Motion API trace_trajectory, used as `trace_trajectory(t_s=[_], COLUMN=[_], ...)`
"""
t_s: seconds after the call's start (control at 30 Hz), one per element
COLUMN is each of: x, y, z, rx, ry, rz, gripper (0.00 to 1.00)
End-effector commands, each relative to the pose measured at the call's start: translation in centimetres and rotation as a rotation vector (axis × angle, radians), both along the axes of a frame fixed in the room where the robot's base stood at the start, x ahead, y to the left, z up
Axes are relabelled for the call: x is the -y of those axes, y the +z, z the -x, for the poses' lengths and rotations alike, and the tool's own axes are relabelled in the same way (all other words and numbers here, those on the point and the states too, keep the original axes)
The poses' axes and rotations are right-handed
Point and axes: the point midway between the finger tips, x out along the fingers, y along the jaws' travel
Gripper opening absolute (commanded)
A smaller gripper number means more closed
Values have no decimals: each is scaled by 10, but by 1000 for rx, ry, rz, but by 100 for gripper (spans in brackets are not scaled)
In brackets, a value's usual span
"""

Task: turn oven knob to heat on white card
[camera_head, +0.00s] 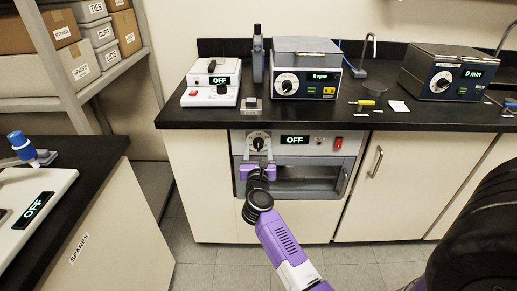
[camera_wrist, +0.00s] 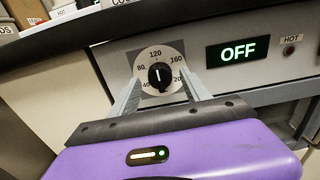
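The oven (camera_head: 315,145) is built in under the black bench, with its control panel across the top. Its knob (camera_wrist: 159,75) is black with a white pointer line, on a round white dial (camera_wrist: 146,62) marked 40 to 200; the pointer is near upright. The knob also shows in the head view (camera_head: 258,143). The oven display (camera_wrist: 238,51) reads OFF. My gripper (camera_wrist: 160,88) is open, its two grey fingers on either side of the knob in the picture. I cannot tell whether they touch it.
A red switch (camera_head: 338,143) and a HOT lamp (camera_wrist: 289,50) are on the oven panel. The bench edge (camera_head: 330,125) overhangs just above my gripper. Instruments stand on the bench, and a side counter (camera_head: 85,165) is at left.

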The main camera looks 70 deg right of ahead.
Motion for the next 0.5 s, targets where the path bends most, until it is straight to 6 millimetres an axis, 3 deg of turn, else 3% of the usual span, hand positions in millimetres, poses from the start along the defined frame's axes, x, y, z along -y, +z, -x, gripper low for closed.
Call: trace_trajectory(t_s=[0.27,0.5], x=[-3,-26], y=[0,1], z=[1,11], rx=[-3,-4], ry=[1,1], rz=[1,2], gripper=[56,56])
